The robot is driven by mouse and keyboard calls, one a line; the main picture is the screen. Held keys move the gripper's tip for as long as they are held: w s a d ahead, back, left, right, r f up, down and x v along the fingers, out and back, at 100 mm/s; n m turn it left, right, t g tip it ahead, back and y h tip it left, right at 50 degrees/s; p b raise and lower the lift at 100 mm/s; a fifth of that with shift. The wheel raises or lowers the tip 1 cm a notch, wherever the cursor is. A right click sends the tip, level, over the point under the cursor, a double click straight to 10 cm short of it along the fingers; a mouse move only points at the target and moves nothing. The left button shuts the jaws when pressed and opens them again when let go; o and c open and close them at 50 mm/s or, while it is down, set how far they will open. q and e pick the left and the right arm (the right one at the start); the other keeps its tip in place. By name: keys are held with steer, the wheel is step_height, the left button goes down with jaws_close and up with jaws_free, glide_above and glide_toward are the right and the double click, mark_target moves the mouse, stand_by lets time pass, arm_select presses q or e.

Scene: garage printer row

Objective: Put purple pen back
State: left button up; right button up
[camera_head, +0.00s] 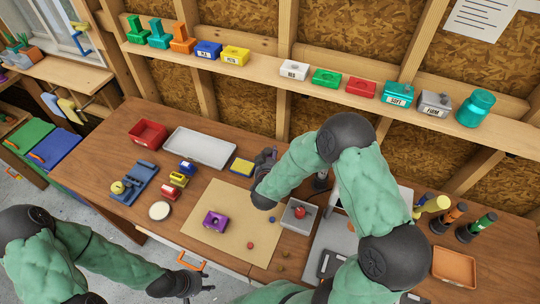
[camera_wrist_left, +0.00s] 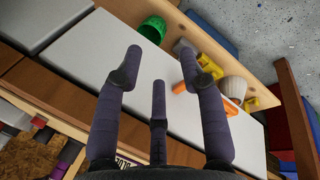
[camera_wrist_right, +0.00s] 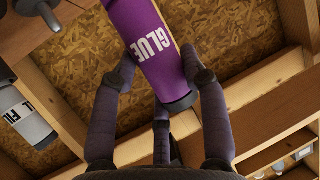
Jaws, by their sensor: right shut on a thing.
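The purple pen (camera_wrist_right: 145,45), lettered GLUE with a dark end, lies between the fingers of my right gripper (camera_wrist_right: 155,85) in the right wrist view. That gripper is shut on it. In the head view my right gripper (camera_head: 266,160) is over the back of the tan mat, and I cannot make out the pen there. A small purple block with an opening (camera_head: 215,221) sits on the mat. My left gripper (camera_head: 195,286) is low at the front edge of the bench; its fingers (camera_wrist_left: 162,55) are apart and empty in the left wrist view.
Yellow (camera_head: 436,204), orange (camera_head: 455,212) and green (camera_head: 486,219) pens stand in dark holders at the bench's right. A tan mat (camera_head: 205,240) covers the middle. A grey box with a red knob (camera_head: 299,216) is beside it. A wall shelf (camera_head: 270,66) with labelled boxes runs behind.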

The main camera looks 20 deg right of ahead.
steer(key=shift+f, duration=0.25)
steer(key=o, duration=1.4)
steer(key=shift+o, duration=0.2)
steer(key=v, duration=1.2)
steer(key=shift+s, duration=0.1)
